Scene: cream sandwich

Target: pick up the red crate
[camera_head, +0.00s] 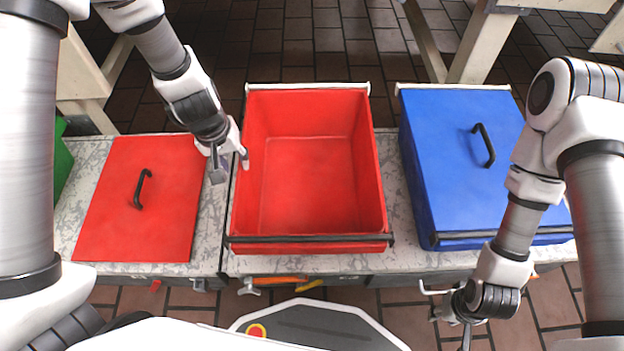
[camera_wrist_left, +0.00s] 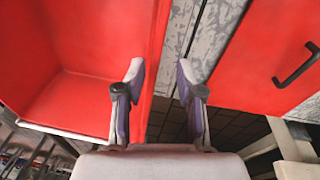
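The red crate (camera_head: 312,190) stands open and empty on the table, between a red lid and a blue crate. It also shows in the left wrist view (camera_wrist_left: 85,98). My left gripper (camera_head: 229,167) is at the crate's left wall. Its fingers (camera_wrist_left: 161,72) are apart, one on the crate's side and one on the table side, with the wall's edge between them. I cannot tell whether either finger touches the wall. My right gripper (camera_head: 465,335) hangs low at the front right, away from the red crate, its fingertips too small and cut off to read.
The red lid (camera_head: 110,215) with a black handle lies flat on the grey table (camera_head: 398,245) left of the crate. A closed blue crate (camera_head: 450,140) stands close on the right. A green object (camera_head: 62,165) is at the far left. Tools hang at the table's front.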

